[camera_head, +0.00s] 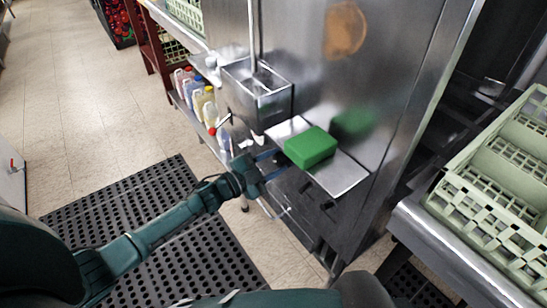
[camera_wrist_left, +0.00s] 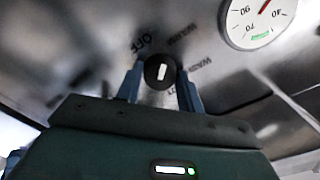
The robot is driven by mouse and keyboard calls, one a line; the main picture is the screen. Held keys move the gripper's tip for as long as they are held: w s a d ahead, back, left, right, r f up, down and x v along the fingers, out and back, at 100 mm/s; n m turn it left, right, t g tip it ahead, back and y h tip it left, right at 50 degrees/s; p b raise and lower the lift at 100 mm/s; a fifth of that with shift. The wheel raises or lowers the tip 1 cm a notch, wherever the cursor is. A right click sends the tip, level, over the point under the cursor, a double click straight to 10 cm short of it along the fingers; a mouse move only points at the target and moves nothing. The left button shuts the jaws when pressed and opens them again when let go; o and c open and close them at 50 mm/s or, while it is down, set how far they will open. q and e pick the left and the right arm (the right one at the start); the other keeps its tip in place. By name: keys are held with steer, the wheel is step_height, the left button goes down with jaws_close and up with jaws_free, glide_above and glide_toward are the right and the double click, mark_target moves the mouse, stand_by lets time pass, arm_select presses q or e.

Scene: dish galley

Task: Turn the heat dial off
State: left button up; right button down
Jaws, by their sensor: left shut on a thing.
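The heat dial (camera_wrist_left: 152,68) is a round black knob with a white pointer line on a steel panel in the left wrist view. OFF, WARM and WASH are printed around it. The pointer stands nearly upright in that picture, between OFF and WARM. My left gripper (camera_wrist_left: 160,82) has one blue finger on each side of the dial and is shut on it. In the head view my left gripper (camera_head: 268,164) reaches to the machine's front, under a small steel shelf, and the dial is hidden there. My right gripper is not in view.
A green block (camera_head: 310,147) lies on the steel shelf (camera_head: 345,174) just above my left gripper. A round gauge (camera_wrist_left: 262,18) sits near the dial. A steel box (camera_head: 262,103) hangs on the left. A green dish rack (camera_head: 490,195) stands right. Perforated mats cover the floor.

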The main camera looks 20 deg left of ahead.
arm_select(q)
steer(key=n+p, duration=0.1)
steer(key=n, duration=0.4)
steer(key=shift+n+p, duration=0.3)
steer(key=shift+p, duration=0.1)
steer(key=shift+n+p, duration=0.3)
steer(key=shift+n, duration=1.5)
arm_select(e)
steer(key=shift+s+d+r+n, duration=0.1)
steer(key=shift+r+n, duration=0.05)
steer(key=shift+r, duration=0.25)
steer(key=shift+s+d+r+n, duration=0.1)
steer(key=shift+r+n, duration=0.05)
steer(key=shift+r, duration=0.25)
arm_select(q)
steer(key=o, duration=1)
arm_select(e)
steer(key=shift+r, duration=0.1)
arm_select(q)
steer(key=v, duration=1.3)
steer(key=shift+s, duration=0.1)
steer(key=shift+p, duration=0.3)
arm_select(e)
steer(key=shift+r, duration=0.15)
